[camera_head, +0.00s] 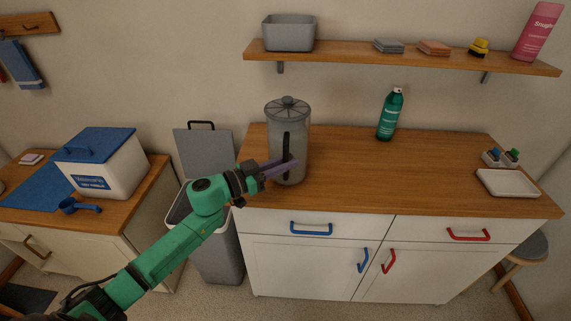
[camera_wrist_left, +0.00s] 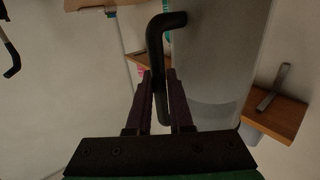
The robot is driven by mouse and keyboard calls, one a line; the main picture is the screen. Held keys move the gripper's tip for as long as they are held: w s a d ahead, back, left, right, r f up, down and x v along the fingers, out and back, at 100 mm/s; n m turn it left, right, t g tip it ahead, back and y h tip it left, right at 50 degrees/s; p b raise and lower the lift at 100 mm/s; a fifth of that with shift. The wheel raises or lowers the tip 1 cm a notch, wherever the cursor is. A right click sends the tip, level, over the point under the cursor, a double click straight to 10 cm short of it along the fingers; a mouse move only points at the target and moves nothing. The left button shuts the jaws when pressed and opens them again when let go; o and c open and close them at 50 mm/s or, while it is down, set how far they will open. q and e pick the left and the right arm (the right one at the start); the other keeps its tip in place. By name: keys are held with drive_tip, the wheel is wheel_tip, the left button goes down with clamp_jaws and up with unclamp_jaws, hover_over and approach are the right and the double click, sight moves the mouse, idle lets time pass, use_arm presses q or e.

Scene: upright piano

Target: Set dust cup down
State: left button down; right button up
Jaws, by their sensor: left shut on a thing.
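The dust cup (camera_head: 301,133) is a tall grey cylinder with a ribbed lid and a dark upright handle. In the head view it is upright at the left end of the wooden counter (camera_head: 370,163). I cannot tell whether its base touches the counter. My left gripper (camera_head: 289,168) reaches it from the left and is shut on the handle. In the left wrist view the black handle (camera_wrist_left: 167,60) passes between the fingers of the left gripper (camera_wrist_left: 160,85), with the grey cup wall (camera_wrist_left: 225,50) behind it. My right gripper does not show.
A grey bin (camera_head: 217,250) with its lid raised stands left of the counter. A green bottle (camera_head: 391,114) stands at the back, and a white tray (camera_head: 508,183) lies at the right. The counter's middle is clear. A shelf (camera_head: 350,57) hangs above.

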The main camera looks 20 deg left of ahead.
use_arm(q)
drive_tip(key=c, duration=0.8)
unclamp_jaws()
drive_tip(key=shift+s, duration=0.1)
drive_tip(key=b+v, duration=0.1)
drive_tip(key=v, duration=1.1)
drive_tip(key=shift+r, duration=0.1)
